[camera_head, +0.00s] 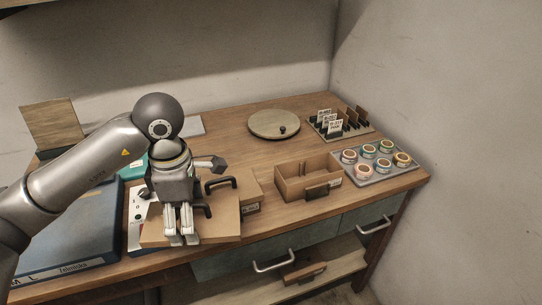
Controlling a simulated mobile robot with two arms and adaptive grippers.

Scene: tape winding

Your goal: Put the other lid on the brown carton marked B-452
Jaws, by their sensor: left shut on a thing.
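My left gripper (181,238) reaches in from the left, its fingers pointing down over the front of the table. It is shut on a flat brown board (218,228) that looks like a lid; the fingers hide part of the grip. A closed-looking brown carton (250,189) with a small label stands just right of the board, partly covered. A black handle (221,182) shows beside the gripper; I cannot tell what it belongs to. An open brown carton (292,188) with a label stands further right, its inside showing. The label markings are too small to read. My right gripper is not in view.
A round wooden disc (272,124) with a black knob lies at the back. A card rack (348,132) and a tray (372,181) of several round containers are at the right. A blue case (72,245) lies front left. Table (235,150) is bare in the middle.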

